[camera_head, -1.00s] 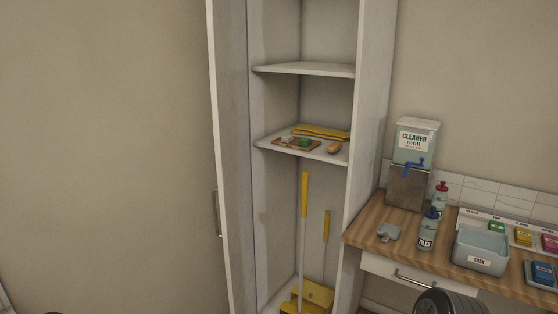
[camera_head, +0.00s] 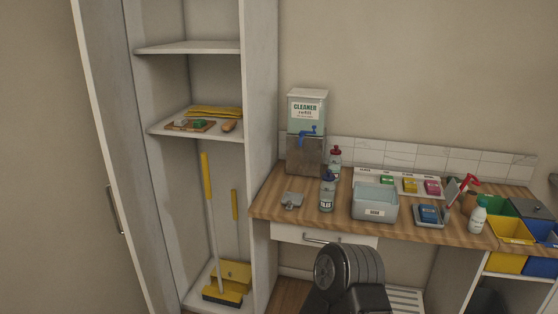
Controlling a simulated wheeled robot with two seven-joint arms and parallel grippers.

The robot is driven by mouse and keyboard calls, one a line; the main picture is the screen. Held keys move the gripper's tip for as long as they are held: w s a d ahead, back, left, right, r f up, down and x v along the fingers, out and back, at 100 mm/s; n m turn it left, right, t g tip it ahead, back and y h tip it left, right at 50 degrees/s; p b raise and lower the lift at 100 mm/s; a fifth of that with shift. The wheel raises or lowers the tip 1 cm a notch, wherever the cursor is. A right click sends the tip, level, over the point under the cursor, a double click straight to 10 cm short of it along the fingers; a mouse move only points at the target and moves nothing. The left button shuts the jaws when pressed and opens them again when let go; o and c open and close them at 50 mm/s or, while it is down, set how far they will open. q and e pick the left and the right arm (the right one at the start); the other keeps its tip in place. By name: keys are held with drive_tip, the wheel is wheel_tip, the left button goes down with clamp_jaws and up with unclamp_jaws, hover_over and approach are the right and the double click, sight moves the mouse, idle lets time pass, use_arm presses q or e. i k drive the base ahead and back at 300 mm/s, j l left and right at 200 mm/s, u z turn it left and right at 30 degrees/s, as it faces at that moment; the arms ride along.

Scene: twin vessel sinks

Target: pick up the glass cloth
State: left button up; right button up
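Several small folded cloths lie on the wooden counter. A green cloth (camera_head: 388,180), a yellow cloth (camera_head: 410,185) and a pink cloth (camera_head: 433,187) lie in a row on a pale labelled board along the back. A blue cloth (camera_head: 429,213) lies on a grey tray (camera_head: 446,222) in front of them. The labels are too small to read, so I cannot tell which is the glass cloth. Neither gripper shows; only a dark ribbed part of my own arm rises at the bottom, in front of the counter.
A grey labelled bin (camera_head: 375,207), a blue-capped bottle (camera_head: 327,195) and a cleaner dispenser (camera_head: 306,130) stand left of the cloths. A white spray bottle (camera_head: 478,218) and coloured bins (camera_head: 512,230) are to the right. An open tall cabinet (camera_head: 262,130) stands at left.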

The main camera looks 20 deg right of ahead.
sight(428, 214)
drive_tip(key=z, duration=1.85)
